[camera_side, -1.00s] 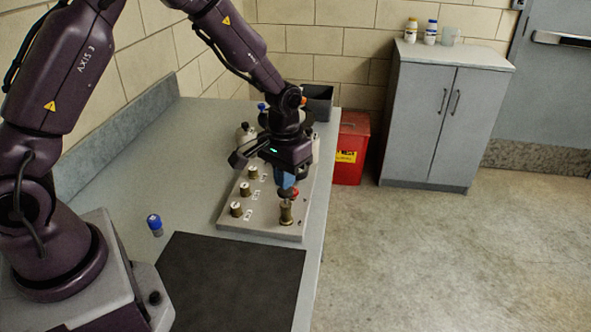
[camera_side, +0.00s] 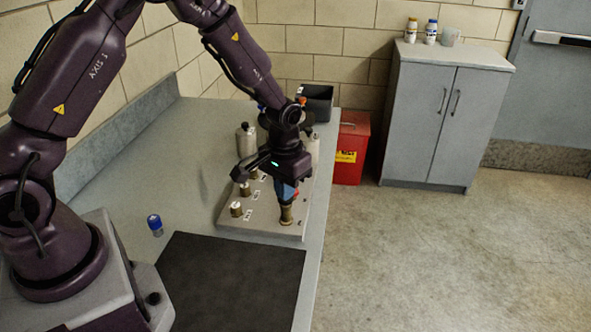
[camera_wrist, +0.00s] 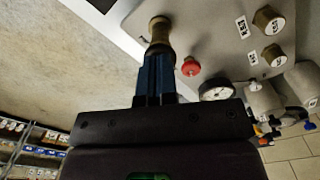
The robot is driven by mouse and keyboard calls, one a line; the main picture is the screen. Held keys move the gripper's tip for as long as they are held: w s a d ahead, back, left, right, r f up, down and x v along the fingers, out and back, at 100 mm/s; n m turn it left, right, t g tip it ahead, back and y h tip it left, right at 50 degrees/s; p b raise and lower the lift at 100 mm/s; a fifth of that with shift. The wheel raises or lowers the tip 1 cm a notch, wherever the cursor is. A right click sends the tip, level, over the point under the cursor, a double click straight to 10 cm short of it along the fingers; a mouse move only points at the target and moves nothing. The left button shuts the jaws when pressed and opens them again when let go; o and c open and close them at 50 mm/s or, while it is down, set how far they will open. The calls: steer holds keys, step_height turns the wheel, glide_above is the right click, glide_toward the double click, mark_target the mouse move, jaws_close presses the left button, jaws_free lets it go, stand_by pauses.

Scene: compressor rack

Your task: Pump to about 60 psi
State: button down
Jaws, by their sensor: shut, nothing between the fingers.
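The brass pump (camera_side: 286,214) stands upright at the near right corner of the grey rack plate (camera_side: 262,229). It also shows in the wrist view (camera_wrist: 160,32). My gripper (camera_side: 287,201), with blue fingers, is shut and empty, pointing down directly over the pump top. The fingertips (camera_wrist: 158,58) appear to touch it and hide the top of its plunger. The round white gauge (camera_wrist: 217,93) shows in the wrist view, partly hidden by my gripper's body; its needle is too small to read. A red knob (camera_wrist: 190,67) sits between the pump and the gauge.
Brass fittings (camera_side: 237,209) line the rack's left side, and grey cylinders (camera_side: 246,139) stand behind. A blue-capped vial (camera_side: 155,225) and a black mat (camera_side: 230,280) are in front. A dark bin (camera_side: 316,102) stands at the back. The left bench is clear.

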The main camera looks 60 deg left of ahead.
steer(key=shift+r, duration=2.1)
steer(key=shift+f, duration=0.15)
steer(key=shift+f, duration=2.15)
steer(key=shift+r, duration=2.3)
steer(key=shift+f, duration=2.3)
steer(key=shift+r, duration=2.3)
